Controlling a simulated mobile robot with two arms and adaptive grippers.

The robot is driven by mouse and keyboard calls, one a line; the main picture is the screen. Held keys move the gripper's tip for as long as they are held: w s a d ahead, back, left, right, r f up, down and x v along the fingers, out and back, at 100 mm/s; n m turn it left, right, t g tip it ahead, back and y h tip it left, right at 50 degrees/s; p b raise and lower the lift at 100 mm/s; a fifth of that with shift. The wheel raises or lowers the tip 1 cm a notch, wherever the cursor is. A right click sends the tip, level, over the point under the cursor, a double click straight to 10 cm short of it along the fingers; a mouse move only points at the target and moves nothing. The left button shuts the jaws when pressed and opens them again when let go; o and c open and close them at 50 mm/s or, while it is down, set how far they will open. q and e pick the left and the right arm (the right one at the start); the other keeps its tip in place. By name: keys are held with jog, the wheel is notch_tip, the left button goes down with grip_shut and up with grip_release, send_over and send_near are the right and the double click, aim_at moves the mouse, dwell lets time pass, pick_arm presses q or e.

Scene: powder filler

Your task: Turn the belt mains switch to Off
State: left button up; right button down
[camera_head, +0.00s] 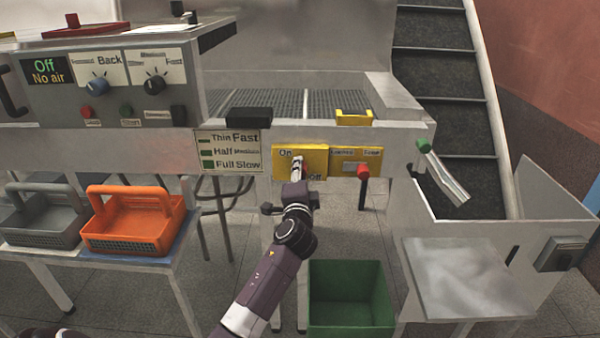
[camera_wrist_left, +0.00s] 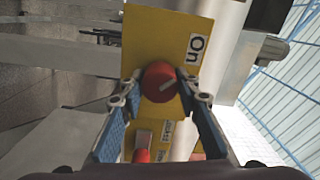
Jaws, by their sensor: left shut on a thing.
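The belt mains switch is a red round knob (camera_wrist_left: 158,82) with a white pointer line, on a yellow plate (camera_head: 318,160) on the machine's front rail. The plate carries "On" at its upper left and "Off" at its lower right in the head view. My left gripper (camera_head: 297,170) is at this plate and covers the knob there. In the left wrist view its two blue-padded fingers (camera_wrist_left: 159,86) are shut on the knob, one on each side. My right gripper is not in view.
Just right of the switch is another yellow panel (camera_head: 356,154) with a red knob (camera_head: 363,171) below it. A green-ended metal lever (camera_head: 442,172) sticks out farther right. A green bin (camera_head: 350,300) stands below. Orange (camera_head: 132,222) and grey (camera_head: 42,220) baskets stand left.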

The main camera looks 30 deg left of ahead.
pick_arm(q)
jog(key=o, duration=1.1)
jog(key=shift+o, duration=0.2)
jog(key=shift+s+d, duration=0.1)
jog(key=v, duration=1.1)
jog(key=shift+s, duration=0.4)
jog(key=shift+d, duration=0.1)
